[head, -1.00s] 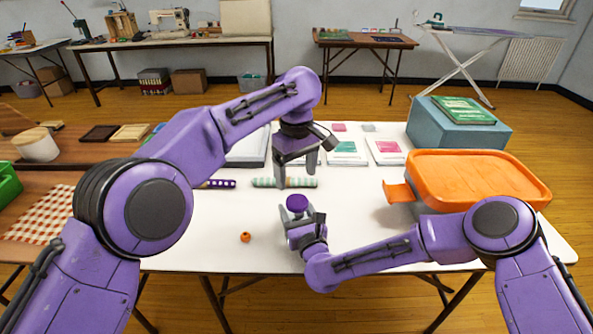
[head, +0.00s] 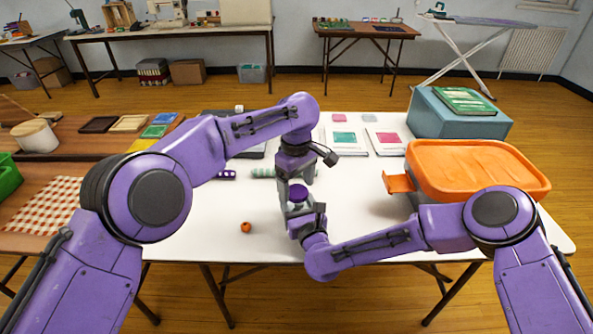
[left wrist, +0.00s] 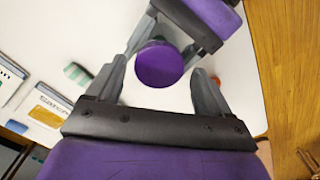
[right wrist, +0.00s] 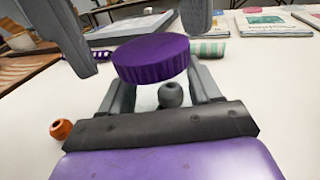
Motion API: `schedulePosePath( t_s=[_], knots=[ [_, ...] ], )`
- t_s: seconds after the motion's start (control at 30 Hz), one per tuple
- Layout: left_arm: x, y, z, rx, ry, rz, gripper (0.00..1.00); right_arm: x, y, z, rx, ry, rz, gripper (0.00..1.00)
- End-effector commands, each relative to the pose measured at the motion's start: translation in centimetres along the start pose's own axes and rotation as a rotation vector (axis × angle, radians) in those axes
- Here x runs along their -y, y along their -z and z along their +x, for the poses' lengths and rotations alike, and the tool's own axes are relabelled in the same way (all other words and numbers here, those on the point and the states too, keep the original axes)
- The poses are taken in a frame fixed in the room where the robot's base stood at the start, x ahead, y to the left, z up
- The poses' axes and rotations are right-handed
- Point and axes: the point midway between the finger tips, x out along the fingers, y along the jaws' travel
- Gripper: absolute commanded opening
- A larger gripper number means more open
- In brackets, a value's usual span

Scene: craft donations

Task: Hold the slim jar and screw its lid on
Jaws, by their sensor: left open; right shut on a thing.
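The purple ribbed lid (head: 298,193) sits at the top of my right gripper; it also shows in the right wrist view (right wrist: 150,60) and from above in the left wrist view (left wrist: 159,64). My right gripper (head: 300,212) is shut on the slim jar below the lid. The jar is mostly hidden and looks clear (right wrist: 147,98); I cannot tell whether the lid is threaded on. My left gripper (head: 297,181) is open, pointing down over the lid, with one finger on each side. In the left wrist view, gaps show between fingers and lid.
An orange bead (head: 246,227) lies on the white table (head: 215,250) to the left. A grey bead (right wrist: 171,94) shows between my right fingers. A green-striped roll (head: 263,173) lies behind. The front table area is mostly clear.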

Motion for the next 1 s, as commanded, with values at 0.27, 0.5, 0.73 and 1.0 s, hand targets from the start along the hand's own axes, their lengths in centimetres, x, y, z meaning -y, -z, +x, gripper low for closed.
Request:
schedulePosePath(
  t_s=[0.27,0.5,0.73,1.0],
  knots=[
    [-0.01,0.01,0.93,-0.001,-0.001,0.001,0.81,0.02,0.07,-0.02,-0.001,0.000,0.000,0.00],
    [0.00,0.01,0.91,-0.001,-0.001,0.001,0.45,0.02,0.07,-0.02,-0.001,0.000,0.000,0.00],
    [0.02,0.02,0.91,-0.001,0.000,0.006,0.23,0.07,0.07,0.00,-0.001,0.002,0.000,0.00],
    [0.03,0.09,0.94,-0.003,0.002,0.527,0.23,0.13,0.08,0.01,-0.001,0.003,0.000,0.00]
  ],
)
